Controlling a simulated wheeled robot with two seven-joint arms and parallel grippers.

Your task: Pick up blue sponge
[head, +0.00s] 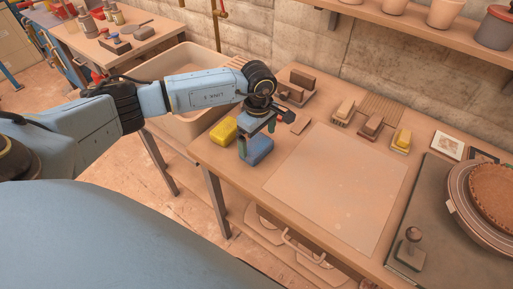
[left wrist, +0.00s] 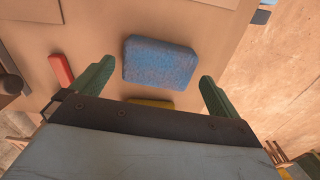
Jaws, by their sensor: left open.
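The blue sponge (head: 258,149) is a rounded block lying on the wooden table near its front left, beside a pale board. In the left wrist view the blue sponge (left wrist: 160,62) lies just beyond and between the two green fingertips. My left gripper (head: 256,138) points down over the sponge with its fingers apart. In the left wrist view the left gripper (left wrist: 155,85) is open and empty, with a finger to each side of the sponge's near edge. The right gripper is in neither view.
A yellow sponge (head: 223,131) lies close left of the blue one. The pale board (head: 340,185) lies flat and clear to the right. Wooden blocks and brushes (head: 372,124) stand along the back. A sink basin (head: 180,75) is to the left.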

